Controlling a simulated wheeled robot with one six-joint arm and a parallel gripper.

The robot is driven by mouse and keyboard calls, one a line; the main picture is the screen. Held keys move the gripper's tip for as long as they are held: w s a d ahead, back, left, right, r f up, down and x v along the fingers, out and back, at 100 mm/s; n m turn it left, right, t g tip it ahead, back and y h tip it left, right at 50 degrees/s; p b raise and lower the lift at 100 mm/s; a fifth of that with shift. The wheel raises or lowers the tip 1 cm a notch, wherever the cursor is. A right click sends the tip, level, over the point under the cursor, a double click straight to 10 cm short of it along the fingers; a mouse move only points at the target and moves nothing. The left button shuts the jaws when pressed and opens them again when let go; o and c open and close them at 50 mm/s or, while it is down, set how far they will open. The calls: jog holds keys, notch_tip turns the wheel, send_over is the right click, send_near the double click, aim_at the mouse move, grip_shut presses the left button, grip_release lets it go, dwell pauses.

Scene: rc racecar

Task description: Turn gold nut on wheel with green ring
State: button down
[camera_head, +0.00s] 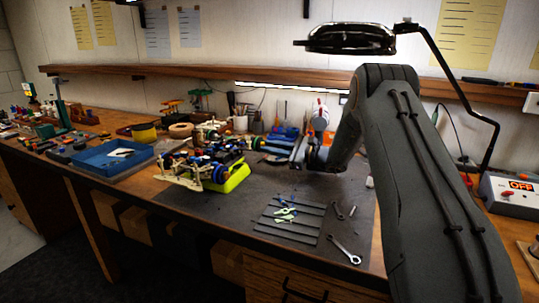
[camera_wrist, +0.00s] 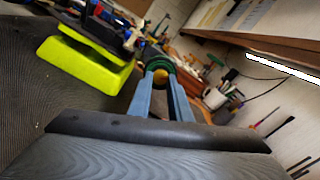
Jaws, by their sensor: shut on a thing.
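The RC car (camera_head: 205,160) sits on a bright yellow-green stand (camera_head: 236,178) at the middle of the bench. The stand also shows at upper left in the wrist view (camera_wrist: 85,65). In the wrist view, a wheel with a green ring (camera_wrist: 160,62) is straight ahead, with the gold nut (camera_wrist: 160,76) at its centre. My gripper (camera_wrist: 162,80) has its two blue-grey fingers on either side of the nut, shut on it. In the head view, my gripper (camera_head: 258,143) reaches in from the right at the car's far side; the nut is hidden there.
A blue tray (camera_head: 112,160) lies left of the car. A striped dark pad (camera_head: 290,222) with small tools and a wrench (camera_head: 345,250) lie in front. A white mug (camera_head: 240,123) and other tools stand behind. A black lamp (camera_head: 350,39) hangs above my arm.

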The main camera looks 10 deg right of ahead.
jog(key=n+b, duration=0.3)
jog(key=b, duration=0.1)
jog(key=shift+w+f+n, duration=0.1)
jog(key=shift+f+n, duration=0.05)
jog(key=shift+n, duration=0.15)
jog(key=n+b, duration=0.3)
jog(key=b, duration=0.1)
jog(key=shift+n, duration=0.3)
jog(key=n+b, duration=0.3)
jog(key=b, duration=0.2)
jog(key=n+b, duration=0.2)
jog(key=b, duration=0.1)
jog(key=shift+r, duration=0.25)
jog(key=shift+n, duration=0.4)
jog(key=c, duration=1.6)
grip_release()
jog(key=shift+r, duration=0.1)
jog(key=shift+d, duration=0.15)
